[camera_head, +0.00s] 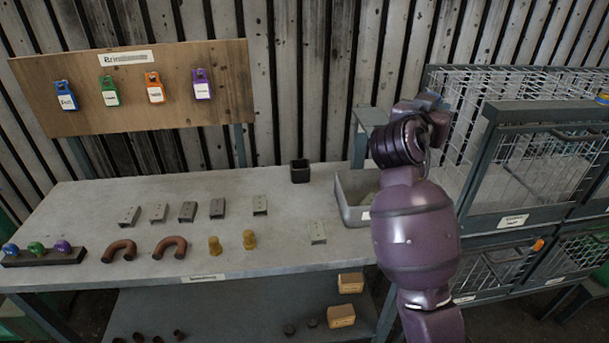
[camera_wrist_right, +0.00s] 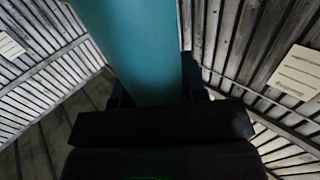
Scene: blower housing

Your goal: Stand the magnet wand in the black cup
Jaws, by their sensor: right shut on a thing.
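The black cup (camera_head: 300,172) stands upright at the back of the grey workbench, a small dark square holder. My right gripper (camera_head: 428,102) is raised above the bench's right end, to the right of the cup and apart from it. In the right wrist view the gripper (camera_wrist_right: 153,95) is shut on a broad teal bar, which looks like the magnet wand (camera_wrist_right: 130,45). The wand's far end runs out of that view. In the head view the wand is mostly hidden by my wrist. My left gripper is not in view.
A grey tray (camera_head: 350,213) sits right of the cup, partly behind my arm. Wire cages (camera_head: 540,170) stand at the right. Small metal brackets (camera_head: 188,211), brown U-shaped pieces (camera_head: 170,246) and brass pieces (camera_head: 249,239) lie on the bench (camera_head: 100,205). Bench around the cup is clear.

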